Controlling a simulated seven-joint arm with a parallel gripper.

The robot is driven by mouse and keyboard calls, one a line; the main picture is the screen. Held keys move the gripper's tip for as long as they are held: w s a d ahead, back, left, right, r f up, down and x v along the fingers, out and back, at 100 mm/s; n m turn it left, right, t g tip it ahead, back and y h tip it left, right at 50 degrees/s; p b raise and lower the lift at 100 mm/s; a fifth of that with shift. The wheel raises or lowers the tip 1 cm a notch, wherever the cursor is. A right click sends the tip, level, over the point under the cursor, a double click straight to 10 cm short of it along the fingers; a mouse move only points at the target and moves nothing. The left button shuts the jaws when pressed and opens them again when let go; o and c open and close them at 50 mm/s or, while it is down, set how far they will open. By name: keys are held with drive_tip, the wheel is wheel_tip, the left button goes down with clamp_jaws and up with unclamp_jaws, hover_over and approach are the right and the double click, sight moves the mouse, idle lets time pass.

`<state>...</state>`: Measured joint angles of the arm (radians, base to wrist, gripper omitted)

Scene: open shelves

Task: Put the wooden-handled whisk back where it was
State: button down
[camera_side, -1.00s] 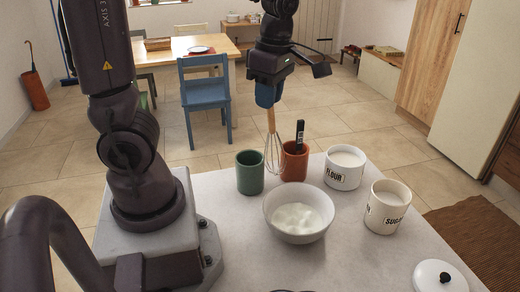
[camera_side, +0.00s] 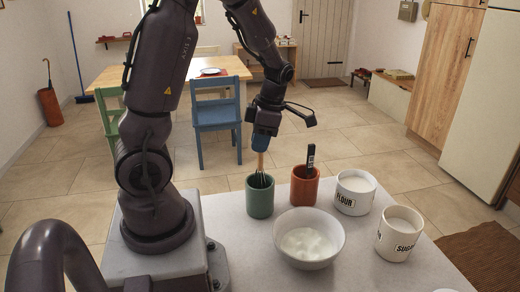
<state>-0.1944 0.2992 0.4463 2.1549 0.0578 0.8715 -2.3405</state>
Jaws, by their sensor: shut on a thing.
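The whisk (camera_side: 261,163) hangs upright from my gripper (camera_side: 262,143), which is shut on its wooden handle. Its wire end is at the mouth of the green cup (camera_side: 260,200), and the lower wires are hidden inside the cup. I cannot tell whether the whisk touches the bottom. The orange cup (camera_side: 304,190) stands just right of the green cup and holds a black-handled utensil (camera_side: 310,158). The white bowl (camera_side: 308,255) with white powder in it stands in front of the cups.
The flour canister (camera_side: 354,194) and the sugar canister (camera_side: 399,235) stand open to the right of the bowl. A white lid lies at the bottom edge. The counter's (camera_side: 365,272) front right is clear. A blue chair (camera_side: 216,115) stands on the floor behind.

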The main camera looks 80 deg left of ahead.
sight(259, 155)
drive_tip(key=shift+w+x, duration=0.2)
drive_tip(key=shift+x, duration=0.7)
drive_tip(key=shift+f, duration=0.2)
drive_tip(key=c, duration=1)
unclamp_jaws()
drive_tip(key=shift+c, duration=0.2)
